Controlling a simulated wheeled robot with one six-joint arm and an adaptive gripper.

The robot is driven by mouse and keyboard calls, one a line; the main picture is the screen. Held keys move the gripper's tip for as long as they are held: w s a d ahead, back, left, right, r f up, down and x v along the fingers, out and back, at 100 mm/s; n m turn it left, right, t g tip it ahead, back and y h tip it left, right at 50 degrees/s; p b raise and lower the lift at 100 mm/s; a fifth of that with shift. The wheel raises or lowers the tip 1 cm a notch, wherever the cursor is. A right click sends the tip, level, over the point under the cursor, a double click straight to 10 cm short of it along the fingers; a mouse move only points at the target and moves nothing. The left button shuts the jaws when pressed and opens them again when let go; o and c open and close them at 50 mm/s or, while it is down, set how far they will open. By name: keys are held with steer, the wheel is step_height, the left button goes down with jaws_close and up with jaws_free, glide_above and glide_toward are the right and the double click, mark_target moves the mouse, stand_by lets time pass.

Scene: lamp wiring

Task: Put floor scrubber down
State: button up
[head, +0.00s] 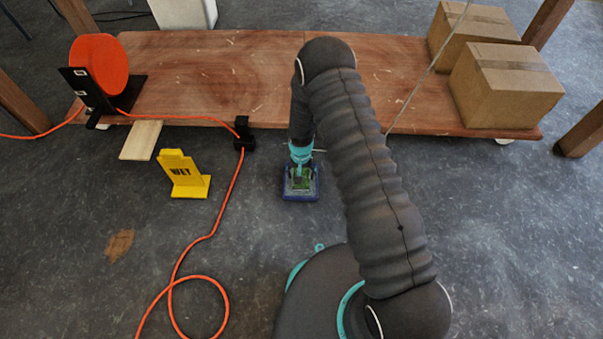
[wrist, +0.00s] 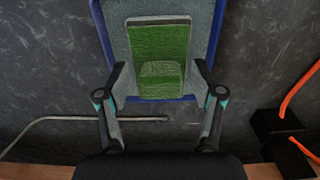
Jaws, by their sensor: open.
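The floor scrubber (head: 300,190) has a blue-edged grey base and a green block on top. It appears to rest flat on the dark floor in front of the low wooden platform. In the wrist view the scrubber (wrist: 160,50) fills the top middle. My gripper (head: 301,163) is directly above it, pointing down. In the wrist view the fingers of my gripper (wrist: 160,78) are spread apart, one on each side of the green block, with visible space between them and the block.
The wooden platform (head: 220,75) carries two cardboard boxes (head: 507,85) and an orange reel (head: 99,63). An orange cable (head: 212,233) loops over the floor at left, by a yellow WET sign (head: 183,178). A thin grey rod or wire (wrist: 60,118) passes close to the scrubber.

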steer(key=s+d+r+t, duration=0.1)
steer(key=s+d+r, duration=0.15)
steer(key=r, duration=1.15)
steer(key=s+d+r+t, duration=0.1)
steer(key=d+r, duration=0.2)
steer(key=r, duration=1.1)
steer(key=s+d+r+t, duration=0.1)
steer(key=d+r, duration=0.2)
steer(key=r, duration=1.1)
steer(key=s+d+r+t, duration=0.1)
steer(key=s+d+r, duration=0.1)
steer(key=s+r, duration=0.2)
steer(key=s+d+r, duration=0.3)
steer(key=s+r, duration=0.2)
steer(key=s, duration=0.6)
steer(key=s+d+r+t+p, duration=0.1)
steer(key=s+d+r, duration=0.2)
steer(key=s+r, duration=0.2)
steer(key=s, duration=0.3)
steer(key=shift+s+r+t, duration=0.15)
steer(key=shift+s+t, duration=0.05)
steer(key=shift+t, duration=0.1)
steer(key=shift+d, duration=0.1)
step_height(320, 180, up, 4)
steer(key=p, duration=0.3)
steer(key=shift+f, duration=0.2)
